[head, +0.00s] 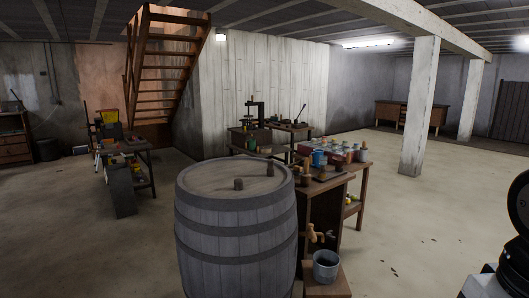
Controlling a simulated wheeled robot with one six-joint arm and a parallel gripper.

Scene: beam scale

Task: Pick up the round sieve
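I cannot make out a round sieve in the head view. A wooden workbench (322,208) stands behind and right of the barrel, with several small jars, cups and tools on top, too small to tell apart. A blue cup (318,159) is among them. My gripper is not in view. A dark, rounded part at the right edge looks like part of my arm.
A large grey barrel (236,230) stands close in front. A metal bucket (326,266) sits on a low stool beside it. A cluttered bench (143,150) stands left, wooden stairs (160,70) behind. A white post (419,105) stands right; the floor around it is open.

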